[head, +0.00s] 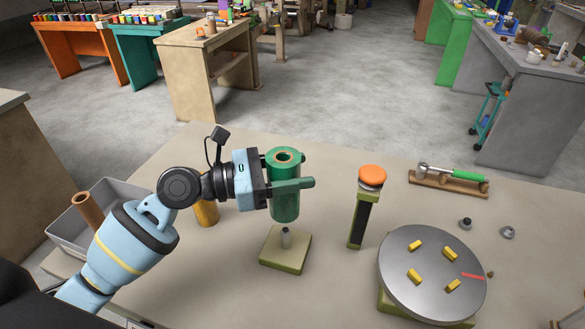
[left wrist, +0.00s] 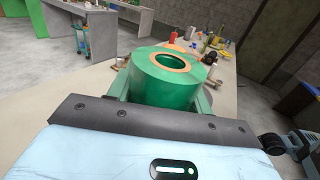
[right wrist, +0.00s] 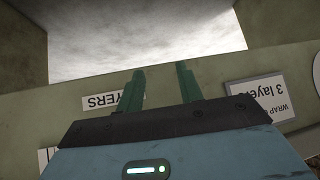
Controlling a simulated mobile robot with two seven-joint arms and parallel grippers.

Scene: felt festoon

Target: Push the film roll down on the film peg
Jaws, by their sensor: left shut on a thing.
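The film roll (head: 285,207) is a green cylinder with a brown core, held upright. My left gripper (head: 291,187) is shut on it, one finger showing across its near side. The left wrist view shows the roll (left wrist: 165,95) between the fingers, its open core facing up. The film peg (head: 286,238) is a short grey pin on a square olive base (head: 277,258) on the table. The roll hangs just above the peg, and the peg's tip shows below it. My right gripper (right wrist: 160,85) is empty in the right wrist view, its fingers apart.
A grey turntable (head: 405,255) with several yellow blocks stands at right. An upright post with an orange knob (head: 372,175) stands between. A grey tray (head: 70,237) with a brown tube (head: 88,210) is at left. A yellow roll (head: 207,213) stands behind my left arm.

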